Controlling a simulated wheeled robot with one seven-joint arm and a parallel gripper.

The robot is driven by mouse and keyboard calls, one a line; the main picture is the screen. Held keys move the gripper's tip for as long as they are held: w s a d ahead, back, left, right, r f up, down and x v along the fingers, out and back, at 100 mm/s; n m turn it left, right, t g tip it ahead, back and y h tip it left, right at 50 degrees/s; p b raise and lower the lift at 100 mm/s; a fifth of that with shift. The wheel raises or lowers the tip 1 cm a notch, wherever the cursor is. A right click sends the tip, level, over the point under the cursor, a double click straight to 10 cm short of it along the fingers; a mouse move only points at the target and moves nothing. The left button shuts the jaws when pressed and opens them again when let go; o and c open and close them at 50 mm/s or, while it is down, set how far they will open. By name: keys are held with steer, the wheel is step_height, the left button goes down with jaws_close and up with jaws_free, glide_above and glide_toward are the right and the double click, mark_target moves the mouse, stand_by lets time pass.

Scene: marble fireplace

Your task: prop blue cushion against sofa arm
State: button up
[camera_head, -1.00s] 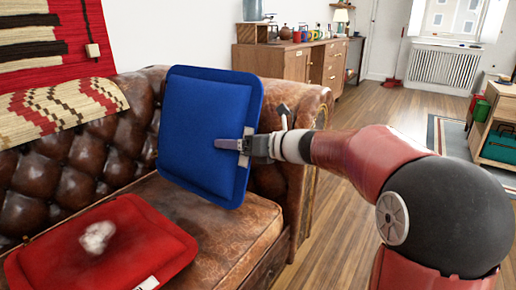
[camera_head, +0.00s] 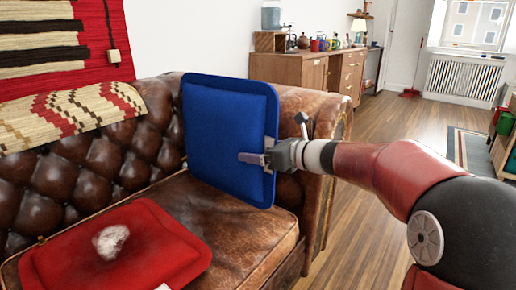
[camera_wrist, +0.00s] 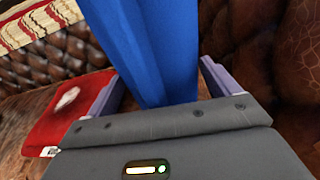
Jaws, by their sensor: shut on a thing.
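The blue cushion (camera_head: 228,135) stands nearly upright over the right end of the brown leather sofa seat (camera_head: 225,220), in front of the sofa arm (camera_head: 318,108). My gripper (camera_head: 254,158) is shut on the cushion's right edge, low down. In the wrist view the cushion (camera_wrist: 155,50) runs between the two fingers of my gripper (camera_wrist: 160,80). Brown leather (camera_wrist: 290,45) lies close on the right there. The cushion's lower edge is at about seat height; I cannot tell whether it touches the seat or the arm.
A red cushion (camera_head: 120,248) with a whitish patch lies flat on the seat at the left. A patterned throw (camera_head: 65,120) covers the backrest. A wooden cabinet (camera_head: 315,72) with mugs stands behind. The floor right of the sofa is open.

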steer(key=w+d+f+m+p, duration=0.2)
steer(key=w+d+f+p, duration=0.3)
steer(key=w, duration=0.1)
steer(key=shift+w+d+f+g+y, duration=0.15)
steer(key=shift+w+f+g+y, duration=0.15)
steer(key=shift+w+g, duration=0.1)
steer(key=shift+f, duration=0.55)
stand_by(0.5)
steer(key=shift+d, duration=0.1)
steer(key=shift+w+d+p, duration=0.35)
steer(key=shift+w+p, duration=0.05)
steer(key=shift+w, duration=0.15)
stand_by(0.4)
steer(key=o, duration=1.3)
steer(key=shift+c, duration=0.2)
steer(key=shift+d, duration=0.1)
